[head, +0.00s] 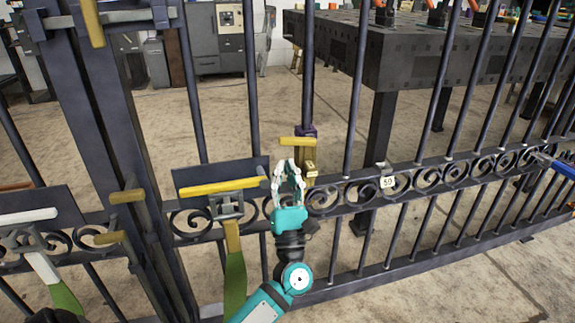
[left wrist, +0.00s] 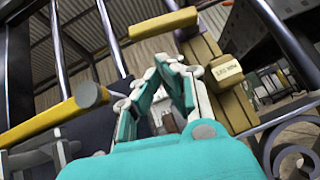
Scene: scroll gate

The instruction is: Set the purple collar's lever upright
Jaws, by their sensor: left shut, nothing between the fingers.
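The purple collar (head: 306,131) sits on an upright bar of the dark gate, just above the scroll band. A short yellow lever (head: 297,141) lies roughly level across its front, sticking out to the left. A brassy block with a small tag (head: 309,166) is below it. The fingertips (left wrist: 170,62) appear apart from the lever. My right gripper is not in view.
A longer yellow bar handle (head: 222,187) is close left of my gripper. A white handle (head: 28,216) is farther left. A tag marked 59 (head: 388,181) hangs on the scroll band. A dark workbench (head: 335,50) stands behind the bars.

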